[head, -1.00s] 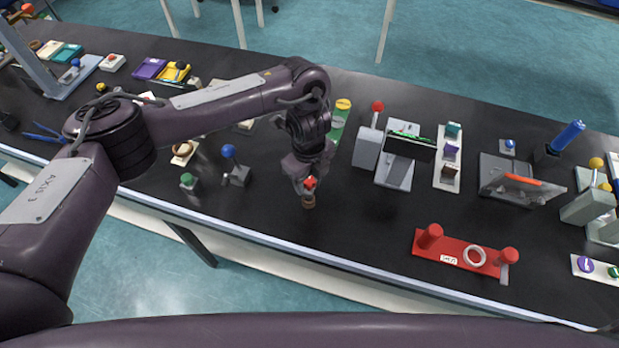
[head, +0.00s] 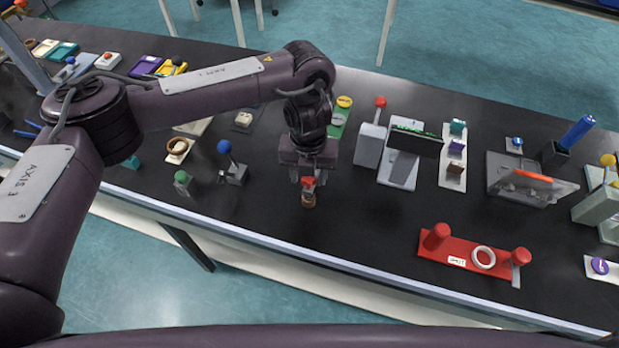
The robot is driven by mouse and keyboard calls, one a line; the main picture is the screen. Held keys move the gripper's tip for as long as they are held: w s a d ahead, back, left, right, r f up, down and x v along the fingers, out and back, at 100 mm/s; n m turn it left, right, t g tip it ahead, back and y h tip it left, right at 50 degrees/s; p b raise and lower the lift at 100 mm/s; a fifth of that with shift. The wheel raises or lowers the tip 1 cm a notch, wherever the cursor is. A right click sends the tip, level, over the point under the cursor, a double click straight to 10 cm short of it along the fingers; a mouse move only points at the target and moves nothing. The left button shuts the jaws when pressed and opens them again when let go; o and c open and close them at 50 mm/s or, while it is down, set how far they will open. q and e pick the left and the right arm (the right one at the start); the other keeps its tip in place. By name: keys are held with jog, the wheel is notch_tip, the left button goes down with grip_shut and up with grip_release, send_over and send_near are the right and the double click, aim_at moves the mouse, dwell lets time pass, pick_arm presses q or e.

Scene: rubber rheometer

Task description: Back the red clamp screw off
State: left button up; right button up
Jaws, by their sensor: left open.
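The red clamp screw (head: 308,182) is a small red knob on top of a short brown cylindrical base (head: 308,200), standing upright near the front of the black bench. My left gripper (head: 308,180) points down over it from behind, its fingers on either side of the red knob. The gripper is open. I cannot tell whether a finger touches the knob. My right gripper is not in view; a dark arm link of mine crosses the bottom edge.
A red plate (head: 470,254) with two red posts and a white ring lies to the right. A blue-knobbed lever (head: 232,170) and a green button (head: 182,180) stand to the left. Bare black bench (head: 365,220) separates the screw from the red plate.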

pick_arm(q)
jog(key=shift+f+m+b, duration=0.2)
jog(key=shift+m+b, duration=0.15)
jog(key=shift+m, duration=0.45)
jog(key=shift+r+m+b, duration=0.15)
jog(key=shift+m+b, duration=0.25)
jog(key=shift+m, duration=0.8)
jog(key=shift+m+b, duration=0.7)
jog(key=shift+m, duration=1.5)
jog(key=shift+c, duration=0.4)
